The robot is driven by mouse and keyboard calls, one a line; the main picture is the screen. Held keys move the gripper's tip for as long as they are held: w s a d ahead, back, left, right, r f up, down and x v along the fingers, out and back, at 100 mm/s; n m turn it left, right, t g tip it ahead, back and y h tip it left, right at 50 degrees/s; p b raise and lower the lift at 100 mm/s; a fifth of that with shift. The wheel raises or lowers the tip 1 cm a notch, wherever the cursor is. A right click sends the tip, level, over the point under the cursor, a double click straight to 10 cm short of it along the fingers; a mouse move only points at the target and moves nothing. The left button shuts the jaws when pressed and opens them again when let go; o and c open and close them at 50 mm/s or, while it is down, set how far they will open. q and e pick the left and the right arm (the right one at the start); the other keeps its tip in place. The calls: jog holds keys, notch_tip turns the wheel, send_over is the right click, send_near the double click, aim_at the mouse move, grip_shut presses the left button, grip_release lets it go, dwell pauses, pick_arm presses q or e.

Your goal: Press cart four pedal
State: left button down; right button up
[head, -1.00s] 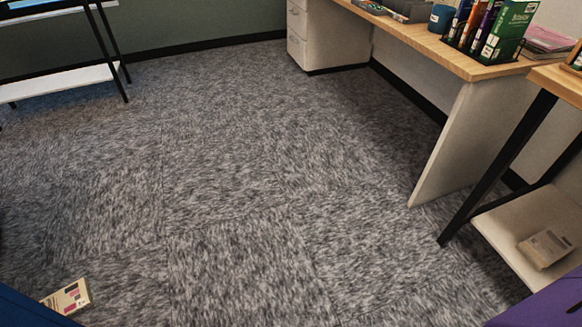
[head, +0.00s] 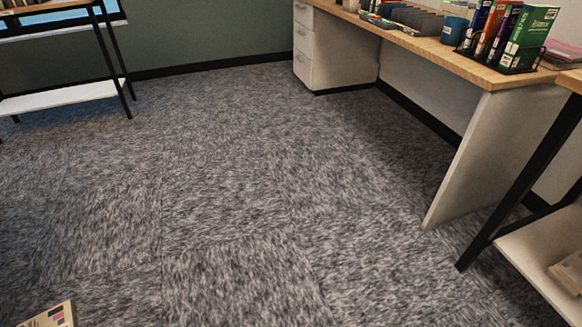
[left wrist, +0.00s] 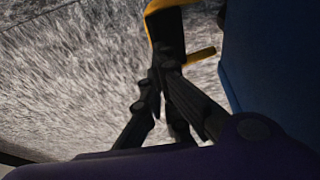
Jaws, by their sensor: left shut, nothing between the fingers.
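No cart or pedal can be made out in the head view. My left gripper (left wrist: 163,78) shows in the left wrist view, its black fingers shut with nothing between them. A yellow and black part (left wrist: 164,32) shows just beyond the fingertips, with a short yellow bar beside it; I cannot tell what it belongs to or whether the fingers touch it. A dark blue surface (left wrist: 262,65) fills the right of that view and a purple one the bottom. Neither gripper shows in the head view.
Grey carpet (head: 220,200) lies open ahead. A wooden-topped desk (head: 495,82) with books stands on the right, beside a black-legged table (head: 520,175) with a low shelf. Another black-legged rack (head: 70,102) stands back left. A small printed box (head: 52,318) is at the bottom left edge.

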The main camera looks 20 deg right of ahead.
pick_arm(q)
jog(key=shift+d+f, duration=0.15)
jog(key=shift+f, duration=0.05)
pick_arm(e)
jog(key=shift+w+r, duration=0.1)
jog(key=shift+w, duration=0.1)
pick_arm(q)
jog(key=f+y, duration=0.1)
jog(key=d+f+y, duration=0.1)
jog(key=f, duration=0.1)
jog(key=d+f+y, duration=0.1)
jog(key=f, duration=0.1)
jog(key=shift+s+d+f+m+y+b, duration=0.1)
jog(key=shift+d+f+m+y+b, duration=0.05)
jog(key=shift+d+m+y+b, duration=0.2)
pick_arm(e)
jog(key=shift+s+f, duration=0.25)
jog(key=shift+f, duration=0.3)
pick_arm(q)
jog(key=shift+s+f, duration=0.1)
